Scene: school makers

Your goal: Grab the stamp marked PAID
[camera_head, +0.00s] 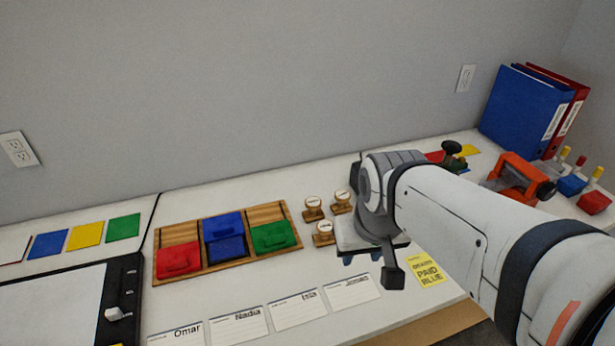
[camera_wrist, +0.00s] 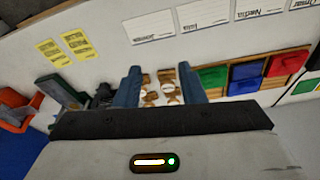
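Several wooden stamps with round pale labels stand in a cluster on the white table, among them a back left stamp (camera_head: 313,209), a back right stamp (camera_head: 341,201) and a front stamp (camera_head: 323,235). The labels are too small to read, so I cannot tell which one is marked PAID. My gripper (camera_head: 362,257) is above the table just right of the front stamp. In the wrist view my gripper (camera_wrist: 160,84) has its two blue-grey fingers apart, and stamps (camera_wrist: 172,96) show in the gap between them, beyond the fingers and not held. My arm may hide more stamps.
A wooden tray (camera_head: 206,224) with red, blue and green pads lies left of the stamps. Name cards (camera_head: 298,310) line the front edge. A yellow note (camera_head: 427,274) reads "PAID BLUE". Binders (camera_head: 523,107) and an orange device (camera_head: 513,178) stand right.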

